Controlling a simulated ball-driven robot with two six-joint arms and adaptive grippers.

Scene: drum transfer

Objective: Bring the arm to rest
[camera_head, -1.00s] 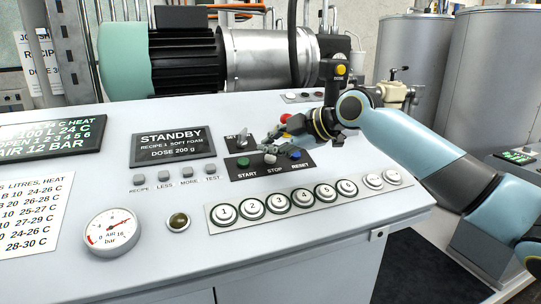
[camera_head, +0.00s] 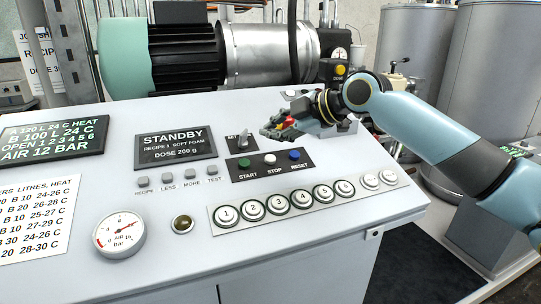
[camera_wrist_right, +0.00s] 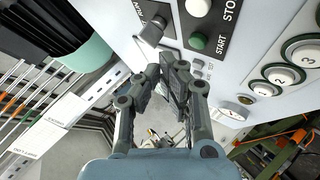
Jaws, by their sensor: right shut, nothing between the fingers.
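My right arm (camera_head: 430,125) comes in from the right in the head view. Its gripper (camera_head: 272,130) is shut and empty, raised above the sloped control panel (camera_head: 300,235), just above the START, STOP and RESET plate (camera_head: 250,175). The green START button (camera_head: 244,162), white STOP button (camera_head: 270,159) and blue RESET button (camera_head: 294,155) are clear of the fingers. In the right wrist view, the shut fingers (camera_wrist_right: 172,70) show close together near the selector knob (camera_wrist_right: 152,28) and START button (camera_wrist_right: 198,41). My left gripper is not in view.
A row of numbered buttons (camera_head: 275,204) lies along the panel's lower right. A STANDBY display (camera_head: 175,147) and a pressure gauge (camera_head: 119,235) are further left. A motor (camera_head: 180,57) stands behind the panel. Steel tanks (camera_head: 410,45) stand at the back right.

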